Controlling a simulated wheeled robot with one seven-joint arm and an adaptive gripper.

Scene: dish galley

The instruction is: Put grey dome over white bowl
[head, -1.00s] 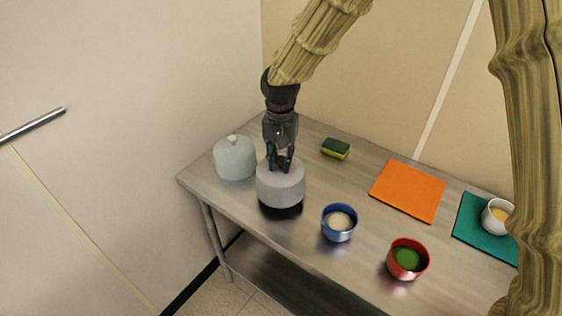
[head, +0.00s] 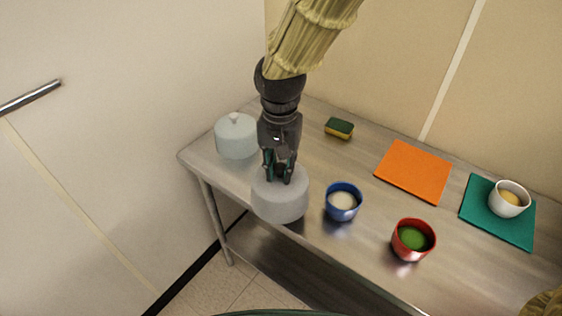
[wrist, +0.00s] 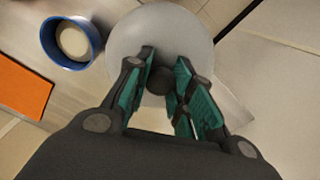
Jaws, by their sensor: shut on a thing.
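My gripper (head: 279,172) is shut on the knob of the grey dome (head: 280,198). The dome hangs upright near the table's front left edge, seemingly raised above it. In the wrist view the dome (wrist: 160,30) fills the space beyond the fingers, with its dark knob between them. The white bowl (head: 509,199) holds something yellowish and stands on the teal mat (head: 497,228) at the far right, well away from the gripper. What lies under the dome is hidden.
A pale blue-grey dome (head: 236,138) stands behind the gripper at the left. A blue bowl (head: 342,202) is close right of the held dome, and a red bowl (head: 413,240) further right. A sponge (head: 339,128) and a bare orange mat (head: 413,171) lie behind. A wall bounds the back.

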